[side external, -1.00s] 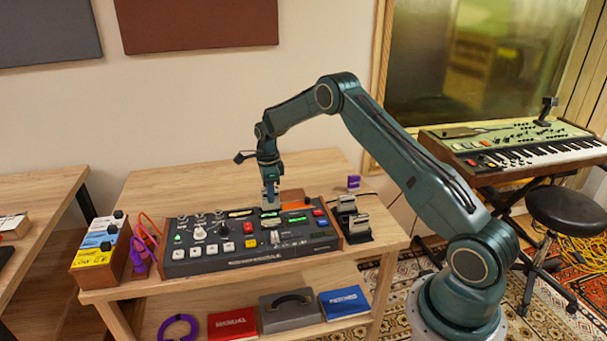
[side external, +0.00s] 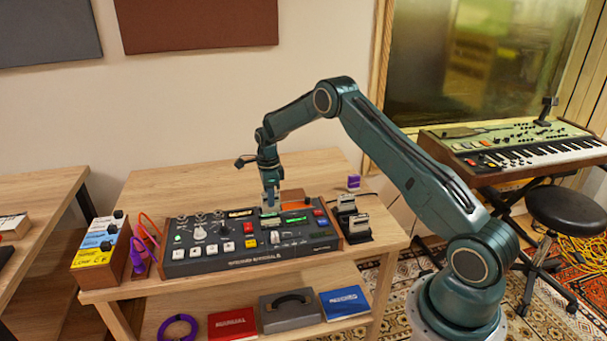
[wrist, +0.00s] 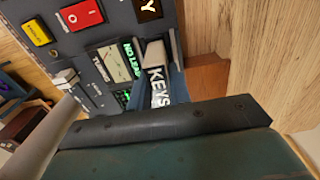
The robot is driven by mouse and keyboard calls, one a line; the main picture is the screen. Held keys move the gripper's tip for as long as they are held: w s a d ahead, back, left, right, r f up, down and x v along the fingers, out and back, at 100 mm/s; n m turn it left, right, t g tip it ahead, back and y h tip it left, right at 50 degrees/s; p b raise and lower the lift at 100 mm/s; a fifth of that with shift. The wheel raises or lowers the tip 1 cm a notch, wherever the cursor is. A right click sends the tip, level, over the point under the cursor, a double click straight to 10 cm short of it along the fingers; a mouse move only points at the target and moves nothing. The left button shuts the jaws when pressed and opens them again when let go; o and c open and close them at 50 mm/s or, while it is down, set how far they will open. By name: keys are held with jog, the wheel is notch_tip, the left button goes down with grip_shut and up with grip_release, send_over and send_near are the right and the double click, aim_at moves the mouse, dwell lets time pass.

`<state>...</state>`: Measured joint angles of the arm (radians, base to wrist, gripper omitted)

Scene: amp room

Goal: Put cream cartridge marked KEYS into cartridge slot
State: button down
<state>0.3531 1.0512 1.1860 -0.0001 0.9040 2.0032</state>
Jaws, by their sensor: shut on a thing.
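In the wrist view the cartridge stands beside the meter and green display, over the spot where the cartridge slot seems to be. The slot's opening is hidden by the cartridge and fingers, so I cannot tell how deep the cartridge sits.
A dark rack (side external: 358,238) with cream-topped cartridges stands right of the console. A small purple block (side external: 353,181) is behind it. Coloured boxes (side external: 95,254) and orange and purple cables are at the left. The table behind the console (side external: 190,182) is mostly clear.

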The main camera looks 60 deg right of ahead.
jog(key=shift+f, duration=0.75)
dwell(1.5)
jog(key=c, duration=0.8)
grip_release()
jog(key=shift+r, duration=3.5)
